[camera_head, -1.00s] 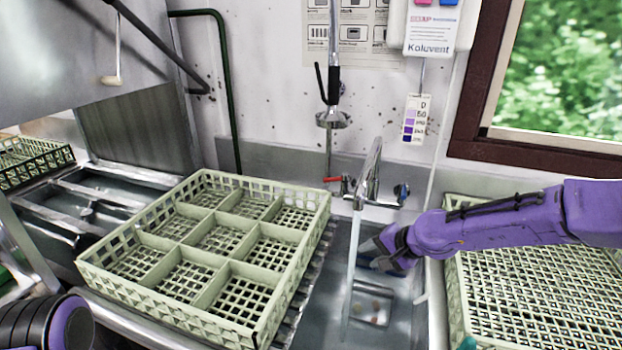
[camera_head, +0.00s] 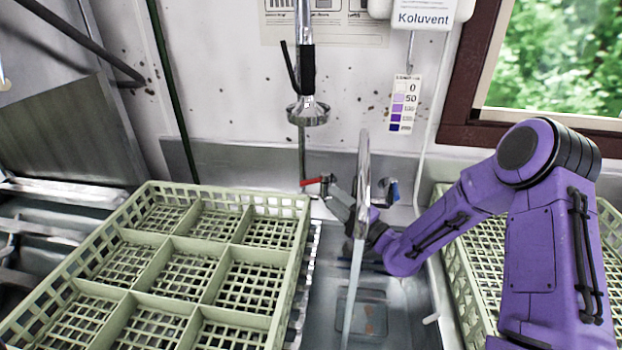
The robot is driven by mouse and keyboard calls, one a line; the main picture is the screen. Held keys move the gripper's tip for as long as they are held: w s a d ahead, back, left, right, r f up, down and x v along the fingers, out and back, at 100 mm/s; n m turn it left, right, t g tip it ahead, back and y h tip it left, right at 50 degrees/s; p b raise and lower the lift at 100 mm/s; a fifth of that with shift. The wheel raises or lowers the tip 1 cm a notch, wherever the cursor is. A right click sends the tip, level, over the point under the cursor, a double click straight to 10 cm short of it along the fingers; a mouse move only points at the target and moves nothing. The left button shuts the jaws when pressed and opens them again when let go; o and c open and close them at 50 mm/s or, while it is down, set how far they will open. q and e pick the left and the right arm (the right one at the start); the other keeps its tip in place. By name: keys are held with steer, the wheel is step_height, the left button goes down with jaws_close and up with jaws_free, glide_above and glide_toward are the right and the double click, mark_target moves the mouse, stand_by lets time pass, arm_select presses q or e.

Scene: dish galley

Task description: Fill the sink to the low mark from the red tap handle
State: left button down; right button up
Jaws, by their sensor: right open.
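The red tap handle (camera_head: 313,181) points left from the tap body, below the hanging spray head. The chrome spout (camera_head: 363,165) arches forward, and a stream of water (camera_head: 350,292) falls from it into the metal sink (camera_head: 405,315). The sink floor shows through shallow-looking water; I cannot make out a low mark. My left gripper is out of view.
A blue tap handle (camera_head: 391,192) is right of the spout, close to my right forearm. A green compartment rack (camera_head: 285,203) stands left of the sink, another rack (camera_head: 462,262) right. The spray head (camera_head: 308,112) hangs above the red handle.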

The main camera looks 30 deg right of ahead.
mark_target(308, 183)
steer(key=x, duration=0.3)
steer(key=p+x, duration=0.1)
steer(key=x, duration=0.2)
steer(key=f+x, duration=0.1)
steer(key=x, duration=0.2)
steer(key=shift+w+a+p, duration=0.2)
steer(key=shift+a+p, duration=0.2)
steer(key=shift+w+d, duration=0.2)
steer(key=shift+w, duration=0.05)
steer(key=shift+s+r, duration=0.25)
steer(key=shift+r, duration=0.1)
steer(key=shift+a, duration=0.15)
steer(key=shift+w+a+f, duration=0.1)
steer(key=shift+w, duration=0.1)
steer(key=shift+c, duration=1.3)
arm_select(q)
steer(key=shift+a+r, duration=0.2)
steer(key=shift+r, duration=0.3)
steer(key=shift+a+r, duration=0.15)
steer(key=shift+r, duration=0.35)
arm_select(e)
steer(key=shift+f, duration=0.1)
jaws_close()
